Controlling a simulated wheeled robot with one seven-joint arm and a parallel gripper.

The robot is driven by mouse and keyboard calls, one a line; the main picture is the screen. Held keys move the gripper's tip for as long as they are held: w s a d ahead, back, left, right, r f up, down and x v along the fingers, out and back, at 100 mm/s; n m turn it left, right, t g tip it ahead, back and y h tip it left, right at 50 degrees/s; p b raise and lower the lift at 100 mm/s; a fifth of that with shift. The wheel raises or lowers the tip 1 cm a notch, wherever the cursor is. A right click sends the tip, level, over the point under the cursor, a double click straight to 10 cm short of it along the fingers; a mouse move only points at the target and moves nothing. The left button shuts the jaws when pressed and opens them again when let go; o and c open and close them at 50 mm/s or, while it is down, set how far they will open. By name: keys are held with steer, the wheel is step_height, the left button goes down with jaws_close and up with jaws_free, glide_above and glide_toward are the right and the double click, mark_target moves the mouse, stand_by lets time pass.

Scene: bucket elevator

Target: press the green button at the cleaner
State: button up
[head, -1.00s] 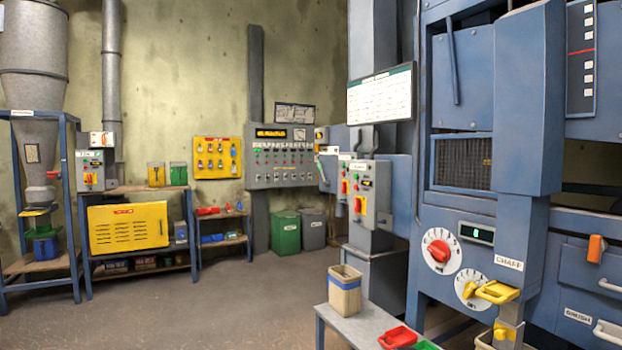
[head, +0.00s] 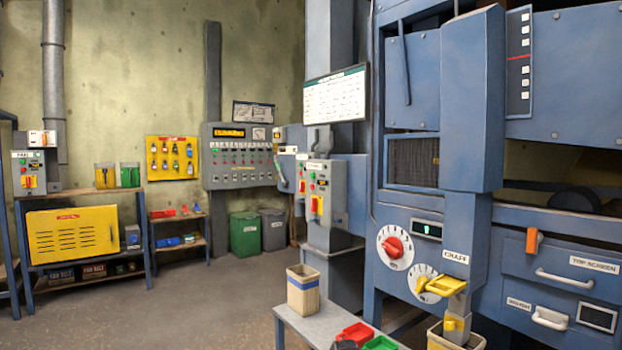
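The cleaner (head: 415,290) is the big blue machine filling the right side of the head view. Its front carries a red knob (head: 393,246), a small display with a green digit (head: 427,229) and a yellow-handled dial. Left of it, grey control boxes (head: 335,188) hang on a post, with small green and red buttons and a yellow-and-red switch (head: 317,205). A green button (head: 312,176) shows small near the top of the front box. The lettering there is too small to read, so I cannot tell which box serves the cleaner. My gripper is not in view.
A low grey bench (head: 300,322) with a tan bin (head: 303,292), a red tray (head: 355,334) and a green tray (head: 380,343) stands before the post. A dark shape (head: 345,345) shows at the bottom edge. The floor at left is open.

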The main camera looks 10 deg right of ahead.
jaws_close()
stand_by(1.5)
